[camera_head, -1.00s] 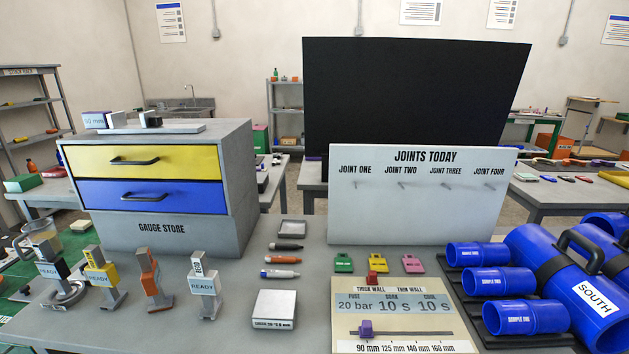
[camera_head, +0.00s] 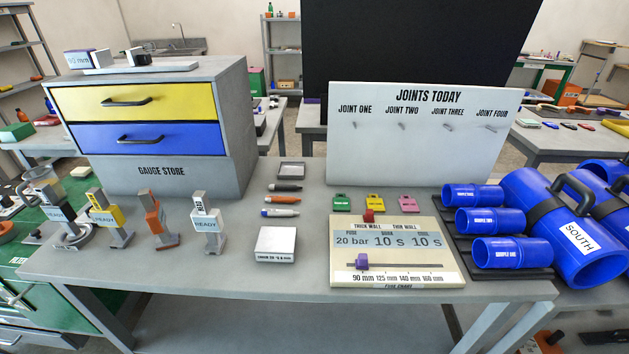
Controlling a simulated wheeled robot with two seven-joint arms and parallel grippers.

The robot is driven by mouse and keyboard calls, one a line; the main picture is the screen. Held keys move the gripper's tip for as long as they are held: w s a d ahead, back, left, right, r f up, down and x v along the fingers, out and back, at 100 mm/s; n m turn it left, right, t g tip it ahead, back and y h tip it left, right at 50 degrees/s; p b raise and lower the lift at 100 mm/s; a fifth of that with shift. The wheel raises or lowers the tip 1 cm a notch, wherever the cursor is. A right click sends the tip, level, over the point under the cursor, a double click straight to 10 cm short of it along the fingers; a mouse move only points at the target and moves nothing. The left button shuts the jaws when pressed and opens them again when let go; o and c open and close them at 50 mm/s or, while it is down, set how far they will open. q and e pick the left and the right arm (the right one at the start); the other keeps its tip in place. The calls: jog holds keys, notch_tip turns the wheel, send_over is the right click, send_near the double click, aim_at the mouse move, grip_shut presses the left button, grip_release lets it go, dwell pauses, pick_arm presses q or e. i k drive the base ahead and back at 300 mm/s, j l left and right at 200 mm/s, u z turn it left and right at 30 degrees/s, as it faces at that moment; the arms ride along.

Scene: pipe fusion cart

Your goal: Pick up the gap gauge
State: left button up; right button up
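I cannot make out anything marked as a gap gauge. The grey gauge store (camera_head: 162,171) stands at the table's left, with a yellow drawer (camera_head: 180,102) above a blue drawer (camera_head: 185,137), both shut; their insides are hidden. On its top lie a block marked 90 mm (camera_head: 78,60), a black and white piece (camera_head: 139,59) and a flat grey bar (camera_head: 150,69). A square pale block (camera_head: 276,240) with small print on its front lies at the table's middle front. Neither of my grippers is in view.
Several upright tools marked READY (camera_head: 207,224) stand at front left. Markers (camera_head: 281,200) lie mid-table. A joints board (camera_head: 420,140), coloured tags (camera_head: 375,202) and a settings panel (camera_head: 398,266) are right of centre. Blue pipes (camera_head: 560,225) fill the right end. Bare tabletop (camera_head: 180,265) runs along the front edge.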

aim_at(155, 218)
jog(key=u, duration=1.25)
